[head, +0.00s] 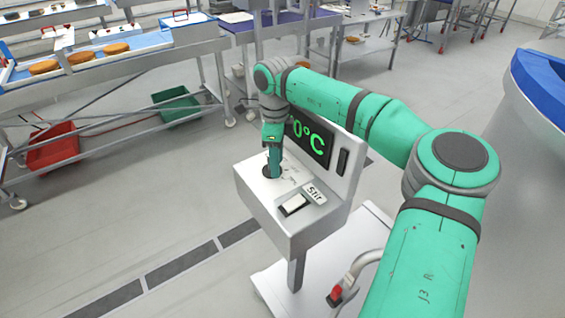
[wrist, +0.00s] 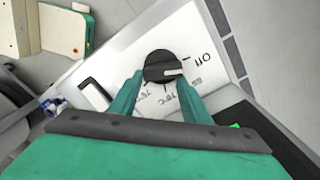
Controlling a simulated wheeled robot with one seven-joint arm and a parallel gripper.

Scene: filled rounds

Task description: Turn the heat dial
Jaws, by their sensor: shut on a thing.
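The heat dial (wrist: 160,62) is a round black knob with a white pointer line, seen in the wrist view. The pointer faces right, roughly between the "Off" mark and the lowest temperature mark. My gripper (wrist: 161,82) is shut on the dial, with one green finger on each side. In the head view my gripper (head: 273,166) reaches down onto the white control box (head: 254,202), and the dial is mostly hidden there. The display (head: 310,140) shows green "0°C", with its left part hidden by my arm.
A white rocker switch (head: 294,205) and a labelled plate (head: 315,192) sit on the box beside the dial. A metal table (head: 150,60) with trays stands behind left, with a red crate (head: 52,147) and green crate (head: 175,105) below. The floor at left is clear.

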